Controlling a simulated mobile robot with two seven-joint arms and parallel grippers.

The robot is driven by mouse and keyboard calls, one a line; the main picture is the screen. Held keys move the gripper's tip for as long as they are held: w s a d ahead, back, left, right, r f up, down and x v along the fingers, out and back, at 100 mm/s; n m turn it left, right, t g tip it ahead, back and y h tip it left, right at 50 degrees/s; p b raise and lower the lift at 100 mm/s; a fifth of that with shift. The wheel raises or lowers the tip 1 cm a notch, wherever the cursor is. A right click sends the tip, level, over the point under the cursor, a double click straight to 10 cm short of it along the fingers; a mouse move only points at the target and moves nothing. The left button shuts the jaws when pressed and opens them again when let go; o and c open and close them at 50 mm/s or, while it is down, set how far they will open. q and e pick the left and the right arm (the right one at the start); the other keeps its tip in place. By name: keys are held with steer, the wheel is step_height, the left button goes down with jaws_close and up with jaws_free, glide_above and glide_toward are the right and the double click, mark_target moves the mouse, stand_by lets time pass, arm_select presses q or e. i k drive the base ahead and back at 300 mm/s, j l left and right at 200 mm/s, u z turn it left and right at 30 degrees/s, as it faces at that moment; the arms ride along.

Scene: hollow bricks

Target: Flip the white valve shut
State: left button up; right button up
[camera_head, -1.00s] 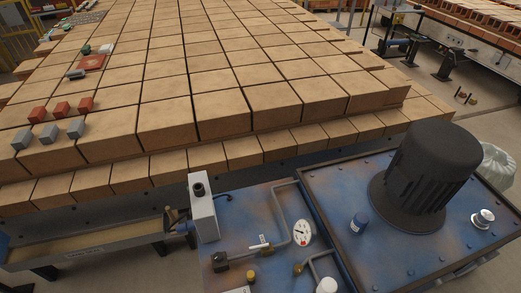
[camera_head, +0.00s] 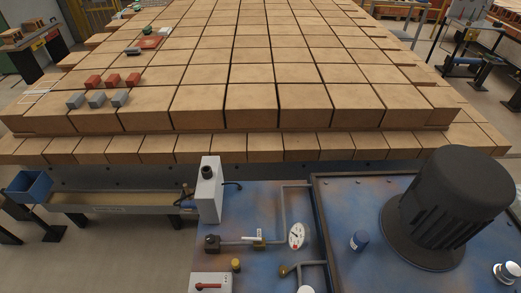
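A small valve (camera_head: 258,238) with a white handle and a brass-coloured body sits on a grey pipe on the blue machine panel, at the lower middle. Its handle is too small in view to tell its exact setting. The pipe (camera_head: 284,215) runs from a dark fitting (camera_head: 212,243) through the valve, then turns up the panel. A round white gauge (camera_head: 297,236) is just right of the valve. Neither of my grippers is in view, and nothing touches the valve.
A grey box (camera_head: 209,190) stands upright behind the valve. A white box with a red lever (camera_head: 208,286) is at the bottom edge. A big black motor (camera_head: 455,205) stands to the right. A wide bed of tan bricks (camera_head: 250,75) fills the back.

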mark_target(259, 240)
steer(key=i+l+u, duration=0.75)
steer(key=l, duration=0.25)
steer(key=i+l+u, duration=0.25)
steer(key=l, duration=0.15)
steer(key=i+l+u, duration=0.1)
steer(key=l+u, duration=0.15)
steer(key=l, duration=0.2)
